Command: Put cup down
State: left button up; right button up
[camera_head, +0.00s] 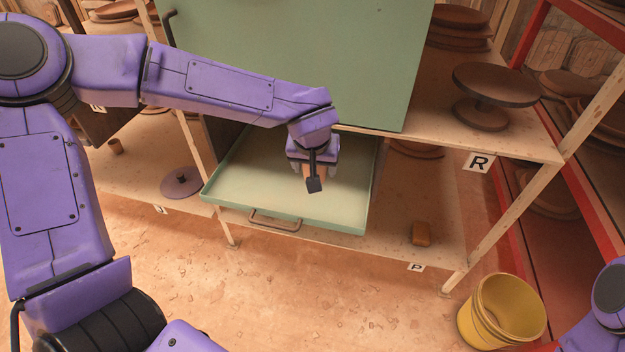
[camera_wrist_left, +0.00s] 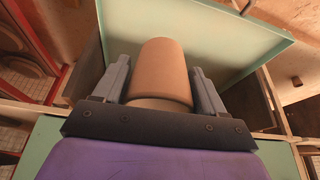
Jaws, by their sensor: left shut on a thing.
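A tan-brown cup (camera_wrist_left: 161,72) is between the two fingers of my left gripper (camera_wrist_left: 160,88), which is shut on it. In the head view my left gripper (camera_head: 314,178) is over the pale green pulled-out drawer (camera_head: 250,185), and the cup is mostly hidden behind the gripper. I cannot tell whether the cup touches the drawer floor. The rest of the drawer looks empty. My right gripper is not in view; only part of my right arm shows at the lower right edge.
A green cabinet front (camera_head: 290,55) stands above the drawer. A brown turntable (camera_head: 492,90) is on the shelf marked R. A yellow bucket (camera_head: 500,312) stands on the floor at right. A purple disc (camera_head: 181,183) is at left.

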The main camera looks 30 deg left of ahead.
pick_arm(q)
notch_tip(320, 180, down, 6)
jog(key=w+a+n+b, duration=0.2)
jog(key=n+b, duration=0.1)
jog(key=b, duration=0.1)
jog(key=y+b, duration=0.1)
jog(key=b, duration=0.2)
send_near(290, 180)
jog(key=shift+w+a+n+g, duration=0.1)
jog(key=shift+w+n+g, duration=0.2)
jog(key=shift+w, duration=0.35)
jog(key=shift+w+a+f+b, duration=0.15)
jog(key=shift+a+f+b, duration=0.05)
jog(key=shift+f+b, duration=0.15)
notch_tip(290, 180, down, 4)
jog(key=shift+w+a+r+b, duration=0.15)
jog(key=shift+a+r+b, duration=0.05)
jog(key=shift+b, duration=0.25)
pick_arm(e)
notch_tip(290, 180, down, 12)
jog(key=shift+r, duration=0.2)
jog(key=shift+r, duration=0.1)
pick_arm(q)
jog(key=o, duration=1.2)
jog(key=shift+f, duration=0.1)
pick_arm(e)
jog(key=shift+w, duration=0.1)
